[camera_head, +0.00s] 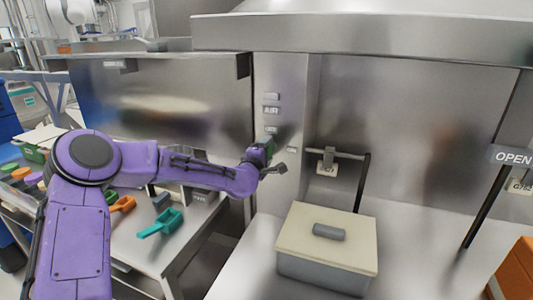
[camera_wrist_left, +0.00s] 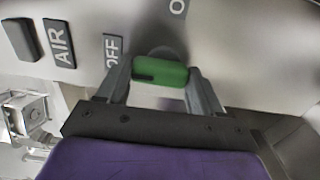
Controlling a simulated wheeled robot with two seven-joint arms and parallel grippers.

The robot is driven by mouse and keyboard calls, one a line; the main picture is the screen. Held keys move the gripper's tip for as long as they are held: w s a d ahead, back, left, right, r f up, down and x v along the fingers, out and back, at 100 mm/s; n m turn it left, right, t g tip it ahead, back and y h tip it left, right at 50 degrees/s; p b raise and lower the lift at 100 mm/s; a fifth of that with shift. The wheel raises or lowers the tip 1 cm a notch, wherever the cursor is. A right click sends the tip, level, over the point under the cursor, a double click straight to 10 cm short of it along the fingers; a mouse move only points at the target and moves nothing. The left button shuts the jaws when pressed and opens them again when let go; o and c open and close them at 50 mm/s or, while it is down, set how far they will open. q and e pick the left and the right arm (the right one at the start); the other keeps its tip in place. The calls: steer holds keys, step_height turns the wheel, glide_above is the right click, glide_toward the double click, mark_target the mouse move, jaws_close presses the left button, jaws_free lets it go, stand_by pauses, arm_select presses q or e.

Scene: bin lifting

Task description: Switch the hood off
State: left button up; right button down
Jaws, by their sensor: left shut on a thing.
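The hood's front post (camera_head: 283,120) carries the switch panel with the AIR label. My left gripper (camera_head: 268,150) is at this panel, below the AIR label. In the left wrist view my left gripper (camera_wrist_left: 160,75) is shut on a green switch knob (camera_wrist_left: 160,71), one finger on each side. The knob lies across the picture with a dark mark at its left end. An OFF label (camera_wrist_left: 113,48) is left of the knob, and the AIR label (camera_wrist_left: 59,43) is further left. Part of another label shows above the knob. My right gripper is not in view.
A grey box with a cream lid (camera_head: 328,238) stands on the hood's work surface. A side table at left holds a teal scoop (camera_head: 160,223) and an orange scoop (camera_head: 122,204). An OPEN sign (camera_head: 513,157) is at right.

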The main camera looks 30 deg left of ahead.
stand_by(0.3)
arm_select(q)
steer(key=o, duration=1.1)
steer(key=shift+c, duration=0.2)
steer(key=b+v, duration=0.1)
steer(key=v, duration=0.9)
steer(key=shift+s, duration=0.2)
steer(key=shift+d+f, duration=0.1)
steer(key=shift+d, duration=0.1)
